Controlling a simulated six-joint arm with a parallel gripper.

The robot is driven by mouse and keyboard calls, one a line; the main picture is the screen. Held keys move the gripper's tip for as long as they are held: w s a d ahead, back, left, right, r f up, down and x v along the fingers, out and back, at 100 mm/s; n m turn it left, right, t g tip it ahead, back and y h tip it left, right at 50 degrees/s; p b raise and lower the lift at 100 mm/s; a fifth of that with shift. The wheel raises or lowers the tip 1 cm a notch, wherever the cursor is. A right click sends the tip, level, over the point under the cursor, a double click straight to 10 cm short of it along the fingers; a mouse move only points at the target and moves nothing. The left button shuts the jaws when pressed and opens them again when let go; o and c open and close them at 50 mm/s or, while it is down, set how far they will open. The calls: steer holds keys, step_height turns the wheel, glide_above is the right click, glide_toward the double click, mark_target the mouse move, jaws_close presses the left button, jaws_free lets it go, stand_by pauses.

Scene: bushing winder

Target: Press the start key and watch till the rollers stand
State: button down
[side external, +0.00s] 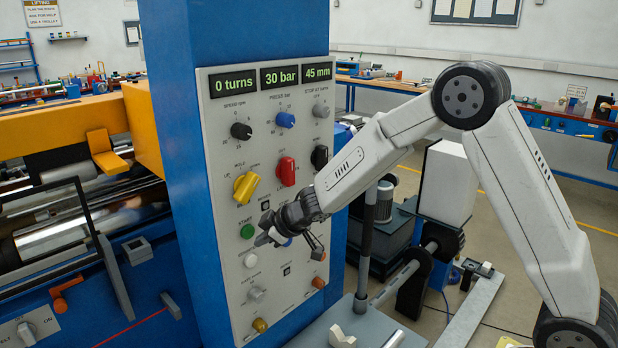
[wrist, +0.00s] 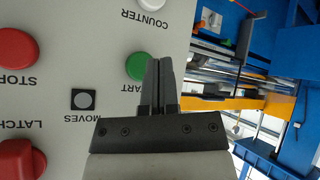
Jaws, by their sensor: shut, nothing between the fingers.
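The green start key (side external: 247,231) sits on the grey control panel (side external: 222,290), under the label START. It also shows in the wrist view (wrist: 137,67), partly hidden by my fingers. My gripper (side external: 260,241) is shut and empty, its fingertips just beside the key. In the wrist view the closed fingertips (wrist: 160,62) overlap the key's right edge; whether they touch it I cannot tell. The panel displays (side external: 273,77) read 0 turns, 30 bar and 45 mm. The steel rollers (side external: 75,232) lie in the machine at left; I cannot tell whether they turn.
A white counter key (side external: 250,261) lies just below the start key. The yellow knob (side external: 245,187), red knob (side external: 286,171) and black knob (side external: 319,157) stick out above. In the wrist view a red stop key (wrist: 15,48) and a red latch knob (wrist: 20,160) sit at left.

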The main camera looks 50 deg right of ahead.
steer(key=shift+w, duration=0.6)
